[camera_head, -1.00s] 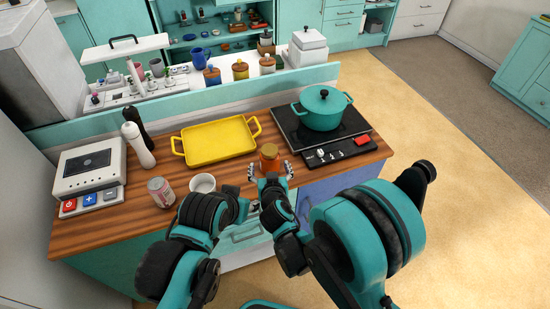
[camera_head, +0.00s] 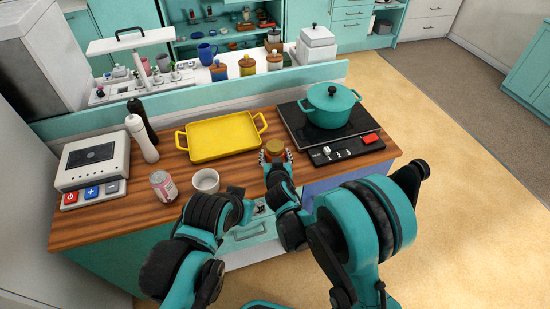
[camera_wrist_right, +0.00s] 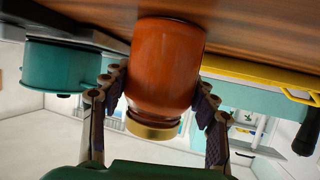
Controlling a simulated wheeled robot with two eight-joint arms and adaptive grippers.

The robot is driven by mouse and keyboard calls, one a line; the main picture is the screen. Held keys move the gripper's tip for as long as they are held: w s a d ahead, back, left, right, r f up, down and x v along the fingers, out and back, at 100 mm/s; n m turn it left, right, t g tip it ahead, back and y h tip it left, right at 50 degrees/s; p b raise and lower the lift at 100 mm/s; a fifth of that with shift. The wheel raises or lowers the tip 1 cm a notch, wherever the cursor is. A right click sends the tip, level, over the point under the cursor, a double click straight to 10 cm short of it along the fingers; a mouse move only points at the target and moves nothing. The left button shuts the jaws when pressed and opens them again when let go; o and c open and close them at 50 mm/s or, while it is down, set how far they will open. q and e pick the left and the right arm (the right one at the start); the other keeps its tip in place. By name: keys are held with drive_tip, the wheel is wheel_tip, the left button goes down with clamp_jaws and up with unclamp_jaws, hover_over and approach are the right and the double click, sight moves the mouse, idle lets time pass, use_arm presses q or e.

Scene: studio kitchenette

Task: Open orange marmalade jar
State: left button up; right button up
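My right gripper (camera_head: 276,157) has a finger on each side of the jar. In the wrist view the finger pads (camera_wrist_right: 163,90) appear to press its sides. My left gripper (camera_head: 260,207) is low in front of the counter, left of my right arm; its fingers are too small and hidden to read.
A teal pot (camera_head: 330,105) sits on the stove (camera_head: 300,128) to the right. Two mills (camera_head: 141,138) stand at the back left.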

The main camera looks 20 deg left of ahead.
sight(277, 145)
drive_tip(key=c, duration=0.6)
drive_tip(key=shift+o, duration=0.2)
drive_tip(key=shift+r+p, duration=0.35)
drive_tip(key=shift+r, duration=0.2)
drive_tip(key=r, duration=0.1)
drive_tip(key=r+p, duration=0.2)
drive_tip(key=shift+d+r, duration=0.25)
drive_tip(key=shift+r, duration=0.15)
drive_tip(key=d+r+p, duration=0.3)
drive_tip(key=d+r, duration=0.3)
drive_tip(key=d, duration=0.5)
drive_tip(key=shift+w, duration=0.25)
drive_tip(key=o, duration=1.1)
drive_tip(key=c, duration=1.1)
